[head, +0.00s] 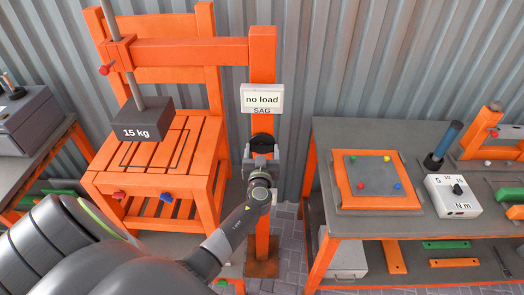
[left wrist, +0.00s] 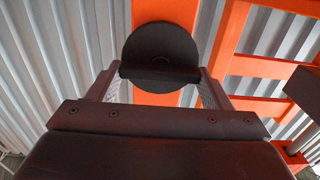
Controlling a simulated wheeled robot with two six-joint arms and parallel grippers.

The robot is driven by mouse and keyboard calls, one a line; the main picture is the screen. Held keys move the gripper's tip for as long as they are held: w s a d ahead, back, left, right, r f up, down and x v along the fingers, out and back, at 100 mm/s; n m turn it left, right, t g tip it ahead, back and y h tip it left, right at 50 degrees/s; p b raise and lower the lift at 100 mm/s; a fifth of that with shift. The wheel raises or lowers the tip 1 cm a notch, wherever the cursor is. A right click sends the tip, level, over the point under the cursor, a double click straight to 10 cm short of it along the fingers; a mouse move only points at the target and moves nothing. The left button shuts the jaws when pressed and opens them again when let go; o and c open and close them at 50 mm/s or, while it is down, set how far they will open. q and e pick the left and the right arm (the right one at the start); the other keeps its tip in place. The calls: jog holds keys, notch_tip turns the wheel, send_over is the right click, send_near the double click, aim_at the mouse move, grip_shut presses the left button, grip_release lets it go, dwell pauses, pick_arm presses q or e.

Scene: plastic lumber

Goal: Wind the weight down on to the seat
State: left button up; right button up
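The dark block marked 15 kg (head: 143,120) hangs on a grey rod (head: 133,88) over the slatted orange seat (head: 190,150) of a chair. It appears apart from the seat. The sign on the orange post reads "no load" (head: 262,99), with "SAG" below. A black round winder (head: 262,140) sits on the post; in the left wrist view it is a dark disc (left wrist: 160,45) with a crossbar. My left gripper (head: 262,155) is at the winder, its fingers wide apart, one at each end of the crossbar (left wrist: 160,74). Finger contact is unclear. My right gripper is out of view.
A grey workbench (head: 330,140) stands right of the post, with an orange-framed board (head: 375,200), a dial box (head: 453,196) and a blue-handled tool (head: 443,143). Another bench with a grey box (head: 30,120) is at left. A corrugated wall closes the back.

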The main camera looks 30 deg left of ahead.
pick_arm(q)
jog(key=c, duration=0.4)
